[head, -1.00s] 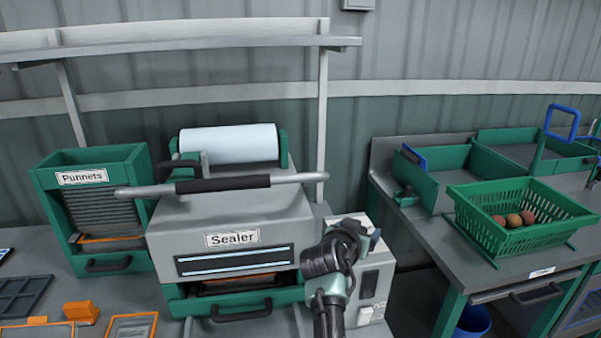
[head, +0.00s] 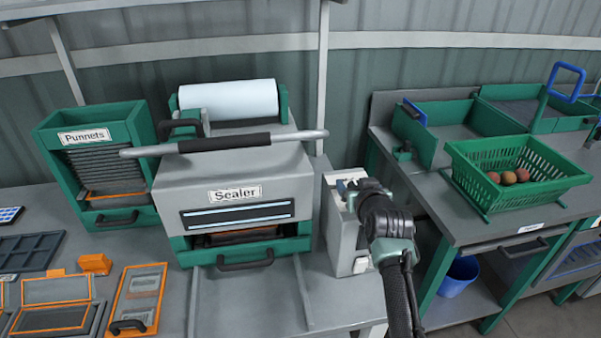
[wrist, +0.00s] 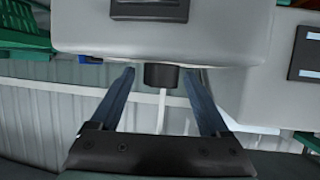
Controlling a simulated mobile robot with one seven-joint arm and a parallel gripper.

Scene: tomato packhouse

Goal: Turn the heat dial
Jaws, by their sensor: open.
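The heat dial (wrist: 161,76) looks like a short black knob on the edge of a grey control box (wrist: 200,35), which fills the top of the wrist view. My gripper (wrist: 160,82) is open, with one blue-grey finger on each side of the dial and visible gaps between. The fingers do not appear to touch it. In the head view the control box (head: 342,240) stands right of the sealer (head: 240,185), and my gripper (head: 350,187) is at its top. I cannot make out the dial there; my wrist and gripper cover that area.
The sealer has a long grey handle bar (head: 222,144) with a black grip. A punnet dispenser (head: 100,160) stands on its left. To the right, across a gap, a table (head: 400,180) holds a green crate (head: 515,178) of tomatoes. A blue bucket (head: 458,277) sits below.

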